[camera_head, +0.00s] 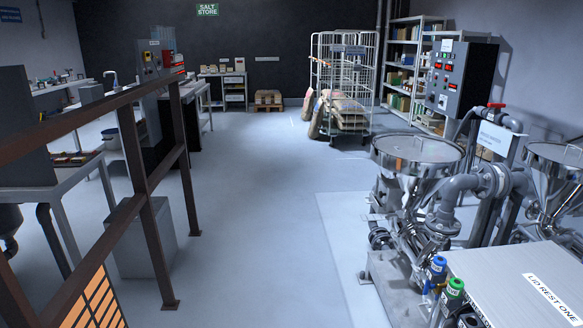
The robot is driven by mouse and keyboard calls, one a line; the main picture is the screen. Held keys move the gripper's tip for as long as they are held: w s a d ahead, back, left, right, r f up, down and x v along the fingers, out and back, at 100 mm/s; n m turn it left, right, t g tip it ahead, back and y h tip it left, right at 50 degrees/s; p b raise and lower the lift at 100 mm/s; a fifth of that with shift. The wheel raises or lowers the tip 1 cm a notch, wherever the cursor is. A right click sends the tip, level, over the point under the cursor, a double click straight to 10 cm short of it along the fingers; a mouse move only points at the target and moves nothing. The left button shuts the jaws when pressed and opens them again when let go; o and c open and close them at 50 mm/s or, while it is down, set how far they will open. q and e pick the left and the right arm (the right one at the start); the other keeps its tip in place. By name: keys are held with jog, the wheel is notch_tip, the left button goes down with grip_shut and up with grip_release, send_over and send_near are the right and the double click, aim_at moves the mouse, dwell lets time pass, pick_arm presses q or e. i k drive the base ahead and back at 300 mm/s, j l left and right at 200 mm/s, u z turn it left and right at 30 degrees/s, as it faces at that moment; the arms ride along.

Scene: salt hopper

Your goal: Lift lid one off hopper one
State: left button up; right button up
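A shiny steel hopper (412,187) with a conical body stands on pipework right of centre. A flat, round, pale metal lid (418,149) appears to cover its top. A second steel hopper (555,182) is cut off by the right edge, with a similar round top. I cannot read a number on either hopper. A grey flat-topped surface (490,280), labelled LID REST ONE, lies at the lower right, nearer than the hoppers, and looks empty. Neither of my grippers is in view.
Blue and green capped fittings (446,287) stand beside the lid rest. A control cabinet (462,78) rises behind the hoppers. A cage trolley with sacks (343,110) stands at the back. A brown railing (150,215) runs along the left. The middle floor is clear.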

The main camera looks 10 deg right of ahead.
aim_at(414, 148)
jog(key=i+z, duration=0.1)
jog(key=i, duration=1.3)
jog(key=i+z, duration=0.25)
jog(key=i, duration=0.35)
jog(key=i+j+z, duration=0.2)
jog(key=i, duration=0.4)
jog(key=i+z, duration=0.45)
jog(key=i+j+z, duration=0.1)
jog(key=i+z, duration=0.15)
jog(key=z, duration=0.2)
jog(key=i+j+z, duration=0.25)
jog(key=z, duration=0.2)
jog(key=i, duration=0.05)
